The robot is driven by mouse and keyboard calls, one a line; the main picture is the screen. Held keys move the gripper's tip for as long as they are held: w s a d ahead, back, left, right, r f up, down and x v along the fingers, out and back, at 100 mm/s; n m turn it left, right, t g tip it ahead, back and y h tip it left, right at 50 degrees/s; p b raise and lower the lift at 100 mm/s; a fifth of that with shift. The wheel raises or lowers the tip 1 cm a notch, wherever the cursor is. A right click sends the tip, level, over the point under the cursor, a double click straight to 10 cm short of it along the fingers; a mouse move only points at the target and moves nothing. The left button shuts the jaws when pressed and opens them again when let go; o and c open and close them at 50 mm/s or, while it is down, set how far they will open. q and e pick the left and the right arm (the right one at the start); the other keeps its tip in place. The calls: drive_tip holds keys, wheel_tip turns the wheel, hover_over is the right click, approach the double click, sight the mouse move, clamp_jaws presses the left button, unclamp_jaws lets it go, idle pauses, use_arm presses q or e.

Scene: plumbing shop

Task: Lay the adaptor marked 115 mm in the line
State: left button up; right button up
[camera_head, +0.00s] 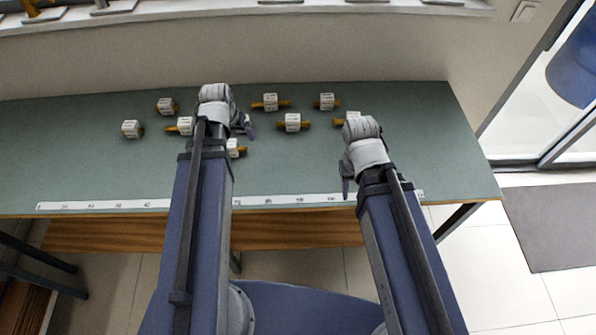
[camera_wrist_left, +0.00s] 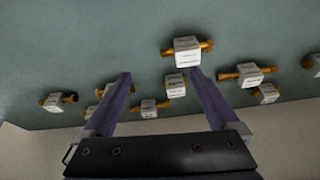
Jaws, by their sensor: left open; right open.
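Several adaptors, brass pieces with white labelled blocks, lie spread on the green bench: far left (camera_head: 131,129), back left (camera_head: 166,105), beside my left arm (camera_head: 184,125), back middle (camera_head: 270,102), middle (camera_head: 292,122), back right (camera_head: 326,101) and behind my right wrist (camera_head: 352,116). One more (camera_head: 234,147) is partly hidden by my left arm. The labels are too small to read. My left gripper (camera_head: 247,128) is open above the bench among them. In the left wrist view its fingers (camera_wrist_left: 161,74) are apart, with an adaptor (camera_wrist_left: 187,51) near the right fingertip. My right gripper (camera_head: 347,187) is open near the front edge.
A white strip with numbers (camera_head: 105,205) runs along the front edge of the bench (camera_head: 70,160), crossed by both my arms. The left part and far right of the bench are clear. A wall and ledge stand behind.

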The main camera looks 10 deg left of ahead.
use_arm(q)
drive_tip(key=s+d+m+g, duration=0.2)
drive_tip(key=s+d, duration=0.4)
drive_tip(key=d, duration=0.6)
drive_tip(key=s+d+m+g, duration=0.2)
drive_tip(key=s+d, duration=0.3)
drive_tip(key=d, duration=0.7)
drive_tip(key=shift+s+f+m+y, duration=0.4)
drive_tip(key=shift+f+m, duration=0.05)
drive_tip(key=shift+m, duration=0.25)
drive_tip(key=shift+f, duration=0.1)
wheel_tip(320, 180, down, 3)
drive_tip(key=b, duration=0.3)
drive_tip(key=shift+c, duration=0.2)
